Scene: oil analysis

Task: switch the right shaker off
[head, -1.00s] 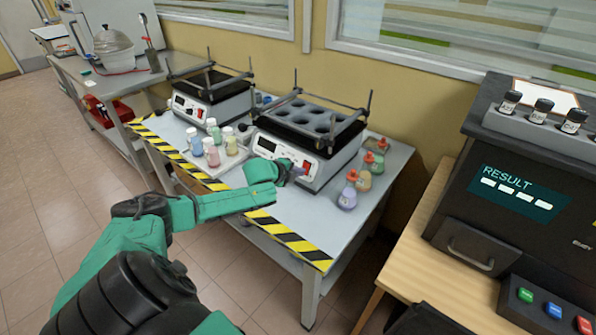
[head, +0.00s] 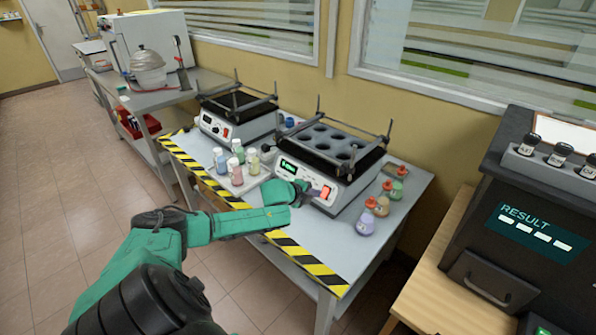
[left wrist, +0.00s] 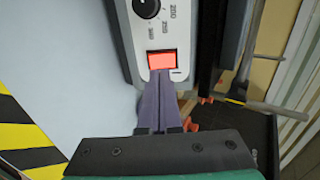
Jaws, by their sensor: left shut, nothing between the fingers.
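The right shaker (head: 345,185) stands on the grey table, a white box with a black holed platform on top. Its front has a green-lit display (head: 289,166) and a bright red-orange rocker switch (head: 326,192). In the left wrist view the switch (left wrist: 161,60) glows below a black knob (left wrist: 147,7). My left gripper (head: 314,193) is shut and empty, its fingers pointing at the switch. In the left wrist view its purple-grey fingertips (left wrist: 161,74) reach the switch's near edge; I cannot tell whether they touch it. My right gripper is not in view.
The left shaker (head: 235,122) stands further back on the same table (head: 300,240). Several capped bottles sit on a tray (head: 255,182) left of my gripper. Several red-capped flasks (head: 366,222) stand close to the right. A dark analyser (head: 520,215) is at the right.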

